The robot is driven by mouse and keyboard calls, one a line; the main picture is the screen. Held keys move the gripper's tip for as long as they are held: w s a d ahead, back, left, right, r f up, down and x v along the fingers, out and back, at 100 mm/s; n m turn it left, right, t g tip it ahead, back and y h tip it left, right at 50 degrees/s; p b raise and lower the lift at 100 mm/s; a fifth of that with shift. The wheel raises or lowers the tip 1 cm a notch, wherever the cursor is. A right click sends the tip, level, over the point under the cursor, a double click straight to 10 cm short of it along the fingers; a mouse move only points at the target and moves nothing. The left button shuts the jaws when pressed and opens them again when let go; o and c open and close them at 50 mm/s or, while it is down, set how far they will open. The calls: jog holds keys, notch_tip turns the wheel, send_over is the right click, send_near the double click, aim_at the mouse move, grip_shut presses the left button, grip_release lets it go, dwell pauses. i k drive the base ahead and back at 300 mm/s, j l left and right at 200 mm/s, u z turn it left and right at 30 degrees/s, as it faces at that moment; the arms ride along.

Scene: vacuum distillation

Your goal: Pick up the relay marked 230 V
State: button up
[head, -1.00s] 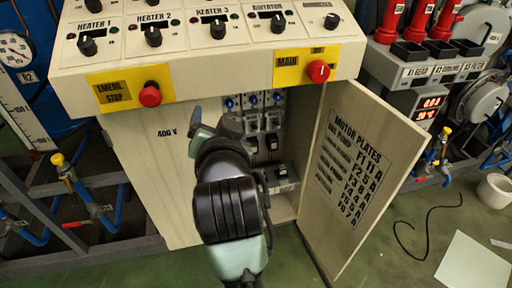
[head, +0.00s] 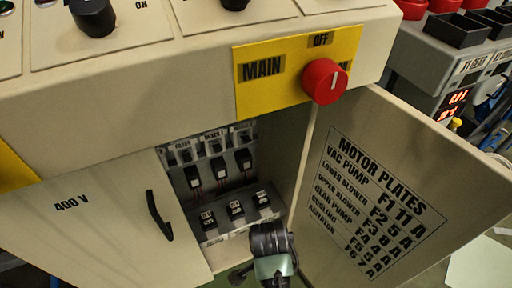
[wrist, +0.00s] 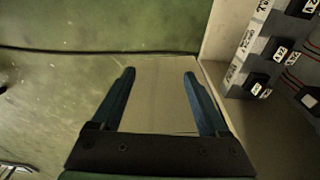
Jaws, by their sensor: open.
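Three small dark relays with white labels sit in a row on a grey rack (head: 225,232) low inside the open cabinet: left (head: 207,218), middle (head: 235,209) and right (head: 262,199). Their markings are too small to read in the head view. In the wrist view, labelled relays (wrist: 257,83) and (wrist: 279,51) show at the upper right; I cannot tell for certain which is marked 230 V. My gripper (wrist: 159,72) is open and empty, with blue fingers apart from the relays, to their left. In the head view my arm reaches low in front of the cabinet opening.
Several dark devices with red wires (head: 218,169) hang above the relays. The open door (head: 375,190) with the motor plates list stands at right. The 400 V panel (head: 90,235) with its black handle (head: 158,215) closes the left. The red main knob (head: 324,81) juts out above.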

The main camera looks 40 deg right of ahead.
aim_at(261, 196)
jog(key=i+l, duration=0.7)
jog(key=i, duration=0.15)
